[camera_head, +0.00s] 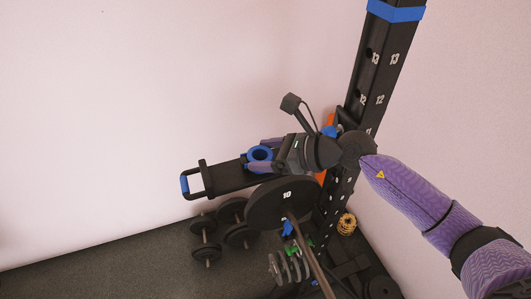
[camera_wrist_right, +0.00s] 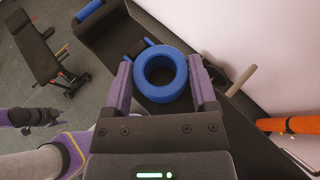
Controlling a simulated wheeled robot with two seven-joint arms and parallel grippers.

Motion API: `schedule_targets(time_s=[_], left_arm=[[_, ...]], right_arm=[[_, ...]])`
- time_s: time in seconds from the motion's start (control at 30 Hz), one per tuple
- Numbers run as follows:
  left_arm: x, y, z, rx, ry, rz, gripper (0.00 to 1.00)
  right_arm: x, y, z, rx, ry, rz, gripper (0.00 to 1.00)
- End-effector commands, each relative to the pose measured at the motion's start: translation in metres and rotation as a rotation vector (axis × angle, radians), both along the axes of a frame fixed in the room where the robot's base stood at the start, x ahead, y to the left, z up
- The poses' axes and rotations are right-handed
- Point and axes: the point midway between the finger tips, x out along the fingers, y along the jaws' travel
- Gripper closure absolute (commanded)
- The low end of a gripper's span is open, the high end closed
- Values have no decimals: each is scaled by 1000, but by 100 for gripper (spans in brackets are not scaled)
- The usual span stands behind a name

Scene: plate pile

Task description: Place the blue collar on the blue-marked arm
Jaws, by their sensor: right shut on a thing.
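The blue collar (camera_head: 259,154) is a thick ring. In the right wrist view the collar (camera_wrist_right: 138,84) sits between the two fingers of my right gripper (camera_wrist_right: 161,84), which is shut on it. In the head view my right gripper (camera_head: 272,153) holds it over a black bench-like tray (camera_head: 220,178) with a blue end at the left. A small blue mark (camera_head: 288,227) shows below the black plate marked 10, beside a brown rod (camera_head: 310,255); I cannot tell which arm it marks. A dark gripper-like part, probably my left gripper (camera_wrist_right: 30,117), shows small at the left edge of the wrist view.
The black rack upright (camera_head: 378,75) with white numbers and a blue band stands behind my right arm. The black plate (camera_head: 270,205) hangs just below the gripper. Dumbbells (camera_head: 205,238) stand on the dark floor. An orange cylinder (camera_wrist_right: 290,124) is at the wrist view's right.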

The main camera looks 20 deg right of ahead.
Motion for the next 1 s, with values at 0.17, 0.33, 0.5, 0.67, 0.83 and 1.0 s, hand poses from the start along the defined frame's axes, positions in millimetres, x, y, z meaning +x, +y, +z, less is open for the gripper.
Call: schedule_targets(time_s=[0.17,0.33,0.5,0.67,0.83,1.0], left_arm=[[0,0,-5,0,0,0,41],[0,0,-4,0,0,-1,41],[0,0,-4,0,0,-1,41],[0,0,7,0,1,-1,41],[-1,1,-4,2,2,-2,41],[-1,2,-23,3,2,-2,41]], right_arm=[[-1,0,-8,-6,8,3,89],[-1,0,-8,-5,9,4,0],[-1,0,-7,-3,7,3,0],[-1,0,5,-3,6,2,0],[-19,-23,14,-12,6,2,0],[-48,-58,31,-9,12,-2,0]])
